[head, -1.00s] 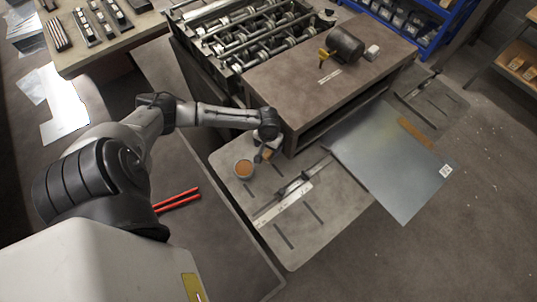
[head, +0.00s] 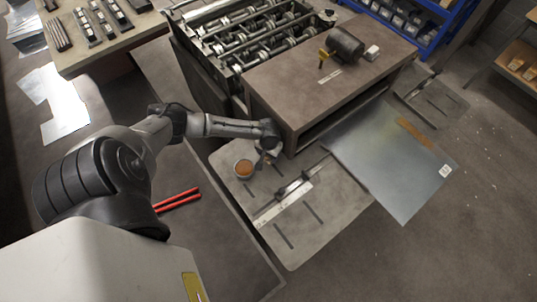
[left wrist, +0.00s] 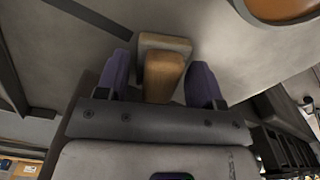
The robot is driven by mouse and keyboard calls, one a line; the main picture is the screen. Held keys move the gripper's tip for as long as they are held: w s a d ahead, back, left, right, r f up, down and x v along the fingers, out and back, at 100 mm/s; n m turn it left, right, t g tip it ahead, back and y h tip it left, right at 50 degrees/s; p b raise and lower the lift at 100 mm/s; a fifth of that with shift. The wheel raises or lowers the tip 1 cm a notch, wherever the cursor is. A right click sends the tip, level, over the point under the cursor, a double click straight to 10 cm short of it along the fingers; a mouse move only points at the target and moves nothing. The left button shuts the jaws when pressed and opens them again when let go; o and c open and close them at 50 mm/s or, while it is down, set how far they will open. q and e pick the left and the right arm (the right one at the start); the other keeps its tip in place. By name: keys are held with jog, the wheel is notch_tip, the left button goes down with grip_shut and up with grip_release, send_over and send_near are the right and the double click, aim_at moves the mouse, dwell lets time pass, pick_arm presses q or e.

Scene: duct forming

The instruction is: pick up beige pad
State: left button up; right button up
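The beige pad (left wrist: 151,42) has a brown wooden block-like part (left wrist: 163,78) on it and rests on the grey table plate. In the left wrist view my left gripper (left wrist: 160,84) is open, with one purple finger on each side of the brown part. Gaps show between the fingers and the block. In the head view my left gripper (head: 267,157) is low over the plate beside the press table, and it mostly hides the pad. My right gripper is not in view.
A round cup with orange-brown contents (head: 243,169) stands close left of the gripper. A clamp rail (head: 290,190) lies in front. A sheet metal panel (head: 390,160) lies to the right. The brown-topped table (head: 320,75) rises just behind. Red rods (head: 177,200) lie at left.

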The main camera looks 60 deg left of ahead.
pick_arm(q)
jog(key=c, duration=0.8)
jog(key=shift+o, duration=0.2)
jog(key=shift+r, duration=0.1)
jog(key=shift+r, duration=0.45)
jog(key=r, duration=0.3)
jog(key=shift+d+r, duration=0.2)
jog(key=shift+d, duration=0.15)
jog(key=d+r, duration=0.6)
jog(key=d, duration=0.5)
jog(key=shift+w+r+b, duration=0.3)
jog(key=shift+w+b, duration=0.05)
jog(key=shift+w, duration=0.05)
